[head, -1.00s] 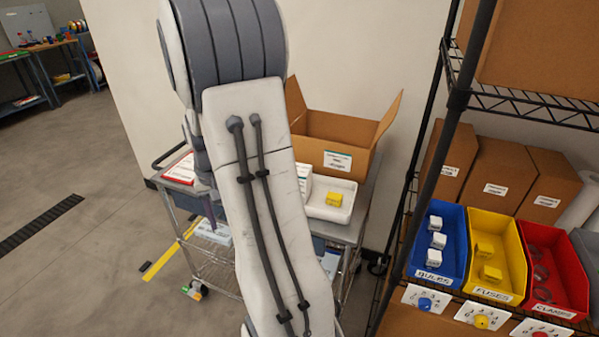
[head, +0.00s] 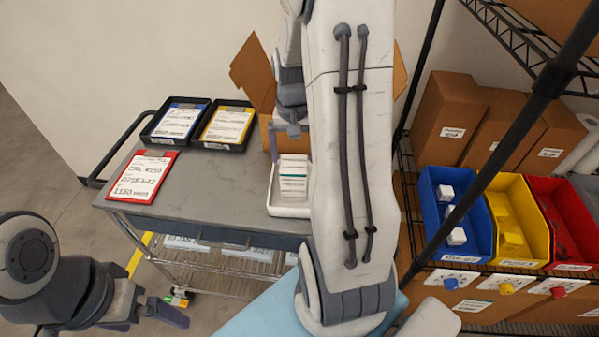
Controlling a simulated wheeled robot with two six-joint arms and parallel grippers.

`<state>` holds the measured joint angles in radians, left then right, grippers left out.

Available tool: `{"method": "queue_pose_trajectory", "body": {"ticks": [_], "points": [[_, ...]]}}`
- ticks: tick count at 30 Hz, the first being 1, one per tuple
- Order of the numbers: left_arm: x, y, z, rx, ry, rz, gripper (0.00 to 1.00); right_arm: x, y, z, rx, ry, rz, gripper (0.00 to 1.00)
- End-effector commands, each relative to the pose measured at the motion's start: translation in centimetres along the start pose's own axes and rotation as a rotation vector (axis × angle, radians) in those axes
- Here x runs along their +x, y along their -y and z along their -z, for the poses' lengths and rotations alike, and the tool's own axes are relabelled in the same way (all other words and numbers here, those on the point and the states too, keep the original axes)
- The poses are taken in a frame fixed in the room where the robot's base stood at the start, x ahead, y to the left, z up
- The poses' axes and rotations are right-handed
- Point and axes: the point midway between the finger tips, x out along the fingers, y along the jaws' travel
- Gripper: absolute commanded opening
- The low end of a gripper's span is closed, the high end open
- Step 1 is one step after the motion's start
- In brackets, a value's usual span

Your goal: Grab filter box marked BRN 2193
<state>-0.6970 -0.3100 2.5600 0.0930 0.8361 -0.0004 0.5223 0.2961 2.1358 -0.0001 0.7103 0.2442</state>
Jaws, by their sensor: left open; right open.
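A white tray (head: 272,205) on the cart holds a stack of white boxes with green bands (head: 293,177). Their print is too small for me to read, so I cannot tell which is BRN 2193. My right gripper (head: 286,138) is open, just behind and above the boxes. My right arm crosses the view and hides the tray's right part. My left gripper (head: 165,312) is open and empty at the lower left, in front of the cart and away from the boxes.
The grey cart top (head: 215,195) is clear in its middle. On it lie a red-framed card (head: 142,178), a blue-edged tray card (head: 176,122) and a yellow-edged one (head: 226,127). An open cardboard box (head: 254,72) stands behind. A shelf with blue (head: 432,215), yellow and red bins stands right.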

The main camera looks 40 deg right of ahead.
Motion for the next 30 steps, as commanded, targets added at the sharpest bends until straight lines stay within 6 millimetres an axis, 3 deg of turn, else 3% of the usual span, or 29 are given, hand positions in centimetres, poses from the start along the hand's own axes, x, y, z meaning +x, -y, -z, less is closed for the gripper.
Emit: {"method": "queue_pose_trajectory", "body": {"ticks": [3,11,18,28,29,30], "points": [[-0.2,0.0,0.0,0.0,0.0,0.0,0.99,1.9,-0.2,0.0,0.003,0.004,-0.001,1.0],[-0.6,0.0,0.0,0.0,0.0,0.0,0.99,3.9,-0.2,0.0,0.004,0.004,-0.001,1.0],[-1.3,-0.1,0.1,0.0,0.0,0.0,0.99,7.4,0.0,0.1,0.005,0.005,-0.001,1.0],[-1.3,-0.1,0.1,0.0,0.0,0.0,0.99,8.2,0.1,0.2,0.004,-0.001,0.0,1.0],[-1.3,-0.1,0.1,0.0,0.0,0.0,0.99,8.2,0.1,0.2,0.004,-0.001,0.0,0.92],[-1.3,-0.1,0.1,0.0,0.0,0.0,0.99,8.2,0.1,0.2,0.004,-0.001,0.0,0.77]]}}
